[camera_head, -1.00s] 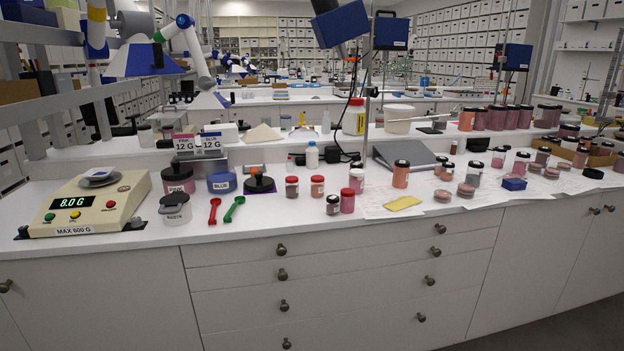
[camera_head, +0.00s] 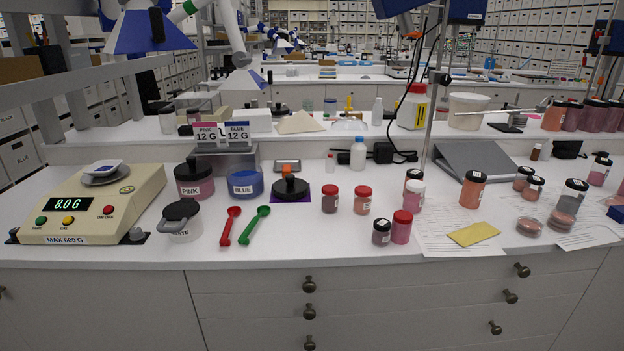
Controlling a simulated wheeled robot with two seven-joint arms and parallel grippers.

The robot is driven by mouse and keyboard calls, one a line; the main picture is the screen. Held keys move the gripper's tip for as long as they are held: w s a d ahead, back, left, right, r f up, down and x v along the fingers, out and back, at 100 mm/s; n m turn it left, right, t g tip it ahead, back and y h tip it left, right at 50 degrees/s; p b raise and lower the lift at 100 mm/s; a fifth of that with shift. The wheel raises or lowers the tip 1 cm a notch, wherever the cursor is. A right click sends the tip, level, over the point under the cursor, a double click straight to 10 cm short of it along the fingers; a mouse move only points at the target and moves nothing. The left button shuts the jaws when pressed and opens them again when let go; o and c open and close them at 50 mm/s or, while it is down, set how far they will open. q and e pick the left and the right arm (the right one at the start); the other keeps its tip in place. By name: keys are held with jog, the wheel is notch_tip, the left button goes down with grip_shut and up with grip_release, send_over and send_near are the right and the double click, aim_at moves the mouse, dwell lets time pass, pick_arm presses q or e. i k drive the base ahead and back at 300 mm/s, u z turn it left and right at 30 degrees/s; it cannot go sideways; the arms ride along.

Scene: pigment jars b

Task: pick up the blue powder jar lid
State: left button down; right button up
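The blue powder jar (camera_head: 246,183) stands on the white bench, left of the middle, with its label facing me and no black lid on top. A round black lid with a knob (camera_head: 290,187) lies to the right of it on a small purple square (camera_head: 305,197). The pink powder jar (camera_head: 194,182) stands left of the blue jar, with a similar black lid on it. Neither of my grippers is in view.
A scale (camera_head: 92,204) reading 8.0 G stands at the left. A waste pot (camera_head: 181,221), a red spoon (camera_head: 230,226) and a green spoon (camera_head: 254,225) are in front of the jars. Small red-lidded jars (camera_head: 330,199) stand to the right. A raised shelf runs behind.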

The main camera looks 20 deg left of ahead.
aim_at(290, 188)
jog(key=u, duration=0.45)
jog(key=i, duration=0.85)
jog(key=u, duration=0.75)
